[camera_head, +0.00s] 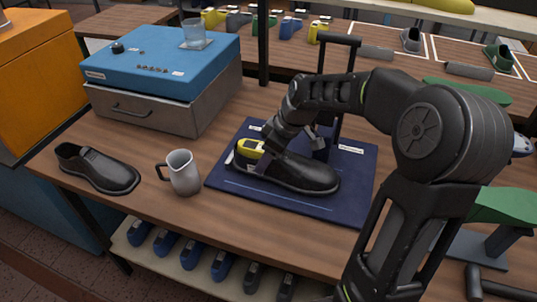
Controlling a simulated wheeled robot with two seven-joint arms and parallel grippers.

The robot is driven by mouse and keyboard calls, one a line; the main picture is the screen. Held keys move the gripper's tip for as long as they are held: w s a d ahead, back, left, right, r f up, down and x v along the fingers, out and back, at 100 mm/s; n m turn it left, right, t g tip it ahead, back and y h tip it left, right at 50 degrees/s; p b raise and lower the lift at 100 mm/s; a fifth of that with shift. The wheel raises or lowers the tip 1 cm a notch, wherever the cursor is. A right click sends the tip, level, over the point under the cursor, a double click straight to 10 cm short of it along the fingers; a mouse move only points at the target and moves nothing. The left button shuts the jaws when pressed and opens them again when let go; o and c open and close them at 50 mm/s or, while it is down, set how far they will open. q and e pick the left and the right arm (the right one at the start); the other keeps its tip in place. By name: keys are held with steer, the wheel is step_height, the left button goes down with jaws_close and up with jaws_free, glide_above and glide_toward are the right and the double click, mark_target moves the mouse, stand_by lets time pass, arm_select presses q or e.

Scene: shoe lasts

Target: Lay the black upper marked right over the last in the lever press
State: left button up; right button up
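A black upper (302,173) sits on the dark blue base of the lever press (230,181), toe to the right. A yellow last (247,148) shows at its heel opening, so the upper lies around or against it; how fully is hidden. My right gripper (263,158) is at the upper's opening beside the yellow last, fingers touching or very near the upper. Whether they are closed on it is not clear. A second black upper (97,168) lies on the table at the left. No right mark is readable on either upper. My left gripper is out of view.
A metal jug (181,173) stands between the loose upper and the press. A blue-topped box (160,65) with a drawer is behind it. The press lever post (338,90) rises behind the upper. Several blue and dark lasts lie on the shelf (180,270) below.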

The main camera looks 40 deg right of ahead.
steer(key=shift+f+b, duration=0.65)
steer(key=shift+f, duration=0.15)
stand_by(0.8)
steer(key=o, duration=1.5)
steer(key=shift+r, duration=0.1)
steer(key=v, duration=0.7)
steer(key=shift+s+r, duration=0.15)
steer(key=shift+r, duration=0.15)
